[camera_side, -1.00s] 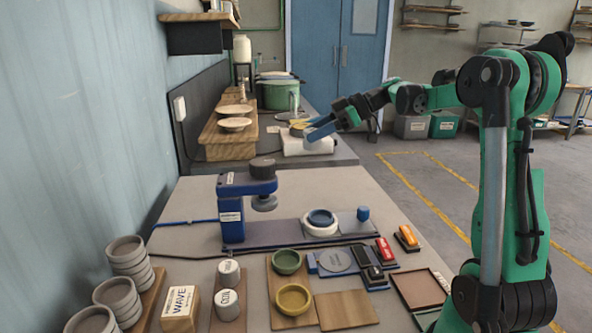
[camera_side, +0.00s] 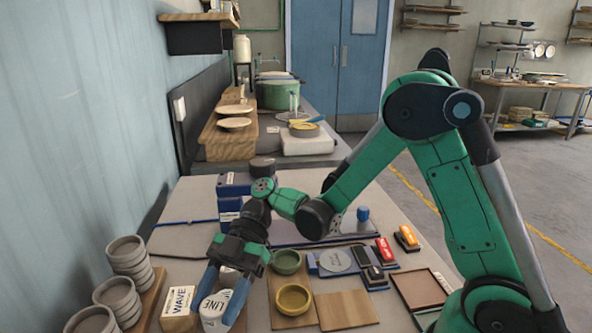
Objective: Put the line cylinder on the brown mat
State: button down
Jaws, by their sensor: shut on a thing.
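The line cylinder (camera_side: 212,312) is white with a "LINE" label, at the bottom left of the side view. My gripper (camera_side: 216,303) points down with its blue fingers on either side of this cylinder, shut on it. The fingers hide part of it, and whether it is clear of the board beneath is hard to tell. A plain tan-brown square mat (camera_side: 346,310) lies flat and empty to the right. A framed reddish-brown square (camera_side: 420,288) lies further right; which one is the brown mat is not labelled.
A "WAVE" block (camera_side: 178,305) stands close left of my gripper, with stacked grey bowls (camera_side: 128,258) beyond. A green bowl (camera_side: 286,261) and a yellow bowl (camera_side: 293,299) sit between the cylinder and tan mat. Stamps (camera_side: 384,250) lie behind. A second white cylinder is mostly hidden.

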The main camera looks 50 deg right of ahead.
aim_at(225, 331)
jog(key=shift+f, duration=3.35)
jog(key=shift+f, duration=0.45)
grip_release()
jog(key=shift+r, duration=3.5)
jog(key=shift+w+d+r+m+t+h, duration=0.1)
jog(key=shift+d+r+m+t+h, duration=0.15)
jog(key=shift+m, duration=0.35)
jog(key=shift+w+r+m+t+h, duration=0.15)
jog(key=shift+m+t+h, duration=0.15)
jog(key=shift+m, duration=0.3)
jog(key=s+d+r+m+t+h, duration=0.1)
jog(key=d+m+t+h, duration=0.3)
jog(key=m, duration=0.5)
jog(key=s+d+r+m+t+h, duration=0.2)
jog(key=d+m+t+h, duration=0.3)
jog(key=d+m, duration=0.3)
jog(key=shift+r+m+h, duration=0.6)
jog(key=shift+m+h, duration=0.2)
jog(key=shift+h, duration=0.05)
